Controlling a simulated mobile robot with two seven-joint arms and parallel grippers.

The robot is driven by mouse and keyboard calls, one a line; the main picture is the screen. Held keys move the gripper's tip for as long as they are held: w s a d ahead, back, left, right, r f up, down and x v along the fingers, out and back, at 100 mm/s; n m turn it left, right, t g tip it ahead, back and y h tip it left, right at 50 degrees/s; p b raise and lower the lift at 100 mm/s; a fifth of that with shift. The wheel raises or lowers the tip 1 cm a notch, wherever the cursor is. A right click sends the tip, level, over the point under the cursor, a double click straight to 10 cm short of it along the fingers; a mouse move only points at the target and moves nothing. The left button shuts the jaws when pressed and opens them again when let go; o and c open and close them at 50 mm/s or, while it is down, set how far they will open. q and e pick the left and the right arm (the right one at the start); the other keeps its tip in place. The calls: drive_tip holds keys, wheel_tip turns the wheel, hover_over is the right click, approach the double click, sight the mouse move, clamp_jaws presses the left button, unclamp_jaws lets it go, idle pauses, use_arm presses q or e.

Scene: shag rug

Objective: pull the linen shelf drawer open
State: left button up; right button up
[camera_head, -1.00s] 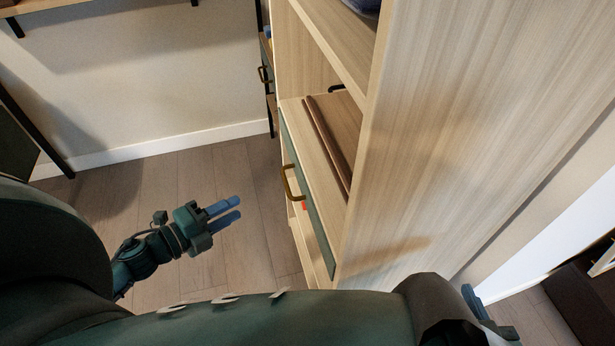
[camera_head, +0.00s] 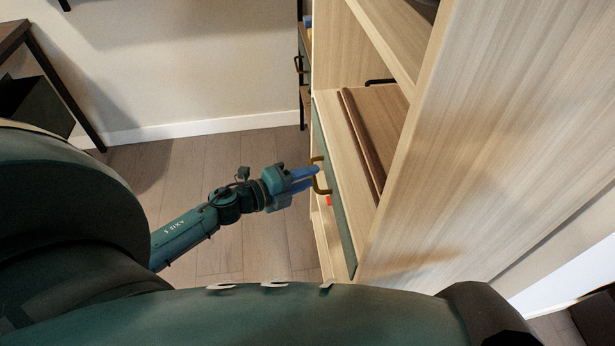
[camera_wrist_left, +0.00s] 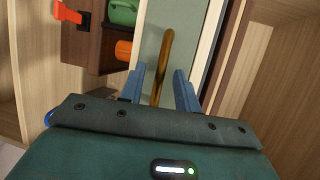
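The linen shelf drawer (camera_head: 334,190) has a green-grey front and sits shut in the light wood shelf. Its brass handle (camera_head: 318,176) faces left. In the left wrist view the handle (camera_wrist_left: 166,62) runs between the two blue fingers, against the pale green drawer front (camera_wrist_left: 185,50). My left gripper (camera_head: 306,178) is at the handle with its fingers apart, one on each side; it also shows in the left wrist view (camera_wrist_left: 168,88). Gaps show between the fingers and the handle. My right gripper is not seen.
The shelf's tall side panel (camera_head: 480,130) stands at right. Below the drawer, the wrist view shows a brown box (camera_wrist_left: 88,45), an orange-red item (camera_wrist_left: 70,14) and a green item (camera_wrist_left: 122,12). Open wood floor (camera_head: 190,170) lies left of the shelf.

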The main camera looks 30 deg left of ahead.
use_arm(q)
drive_tip(key=shift+w+d+f, duration=0.1)
drive_tip(key=shift+w+d, duration=0.05)
drive_tip(key=shift+w, duration=0.1)
drive_tip(key=shift+c, duration=0.4)
clamp_jaws()
